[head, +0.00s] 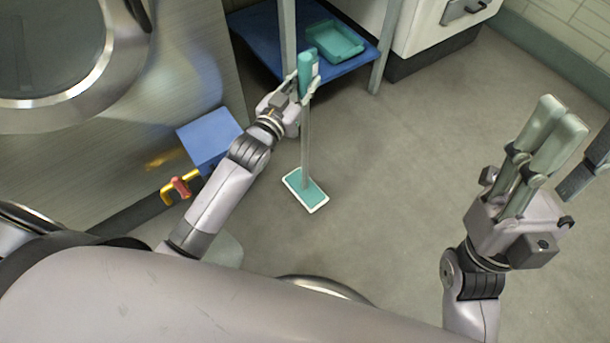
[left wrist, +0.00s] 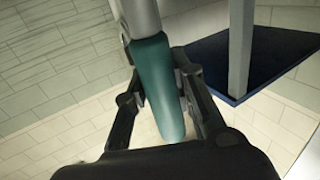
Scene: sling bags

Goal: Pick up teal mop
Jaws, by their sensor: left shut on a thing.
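The teal mop (head: 305,147) stands nearly upright, with a teal grip at the top, a thin grey pole and a flat teal head (head: 306,190) with a white border at the floor. My left gripper (head: 305,88) is shut on the teal grip. In the left wrist view, the grip (left wrist: 160,85) lies between the two fingers. My right gripper (head: 558,115) is raised at the right, with its two fingers side by side and nothing visible between them; it looks shut.
A blue low shelf (head: 262,50) with grey legs holds a teal tray (head: 334,42) behind the mop. A white cabinet (head: 425,28) stands at the back. A blue box (head: 209,138) and a yellow-and-red item (head: 180,187) are at the left. The floor around the mop head is clear.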

